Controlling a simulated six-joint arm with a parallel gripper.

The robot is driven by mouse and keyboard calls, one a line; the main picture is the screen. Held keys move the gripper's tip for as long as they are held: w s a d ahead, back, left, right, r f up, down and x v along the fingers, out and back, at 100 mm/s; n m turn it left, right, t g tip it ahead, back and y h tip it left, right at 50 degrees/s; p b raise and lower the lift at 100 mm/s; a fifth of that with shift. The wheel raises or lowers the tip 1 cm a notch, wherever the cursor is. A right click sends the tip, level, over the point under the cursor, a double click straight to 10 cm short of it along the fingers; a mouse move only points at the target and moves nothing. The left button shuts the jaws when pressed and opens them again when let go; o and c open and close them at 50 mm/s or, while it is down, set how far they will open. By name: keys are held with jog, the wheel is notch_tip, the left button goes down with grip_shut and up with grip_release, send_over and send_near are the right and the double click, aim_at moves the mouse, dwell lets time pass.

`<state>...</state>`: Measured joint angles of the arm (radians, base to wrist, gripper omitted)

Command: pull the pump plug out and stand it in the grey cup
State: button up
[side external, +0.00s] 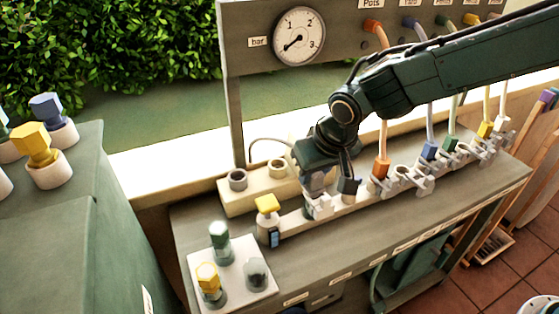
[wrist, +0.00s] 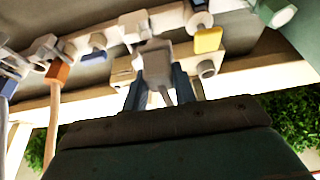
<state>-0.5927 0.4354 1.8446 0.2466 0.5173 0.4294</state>
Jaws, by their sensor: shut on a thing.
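My gripper (side external: 314,178) is shut on a grey plug (wrist: 156,62), with one bluish finger on each side of it in the wrist view. A thin grey cord leaves the plug toward my wrist. In the side view the plug is largely hidden by my gripper, just above a white socket (side external: 320,207) at the left end of the row. I cannot tell whether it is still seated there. A grey cup (side external: 256,274) stands upright on the white plate (side external: 237,253) at the bench's front left, well to the left of and below my gripper.
A green-topped piece (side external: 220,237) and a yellow-topped piece (side external: 208,279) share the plate. A yellow-capped item (side external: 267,212) stands between plate and gripper. A beige block (side external: 250,197) with round openings is behind. Orange (side external: 380,167) and blue (side external: 429,150) corded plugs line the row rightward.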

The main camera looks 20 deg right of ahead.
jog(key=shift+w+a+n+y, duration=0.3)
jog(key=shift+w+a+n, duration=0.45)
jog(key=shift+w+a, duration=1.65)
jog(key=shift+w+a+n+y, duration=0.3)
jog(key=shift+w+a+n, duration=0.7)
jog(key=shift+w, duration=2.55)
jog(key=shift+w+a+n+y, duration=0.3)
jog(key=shift+w+a+n, duration=0.25)
jog(key=shift+w+a, duration=1.95)
jog(key=shift+w+d, duration=0.45)
jog(key=shift+d, duration=0.05)
jog(key=shift+f, duration=0.15)
jog(key=shift+f, duration=2.75)
jog(key=shift+f, duration=0.65)
jog(key=o, duration=0.7)
jog(key=shift+r, duration=0.2)
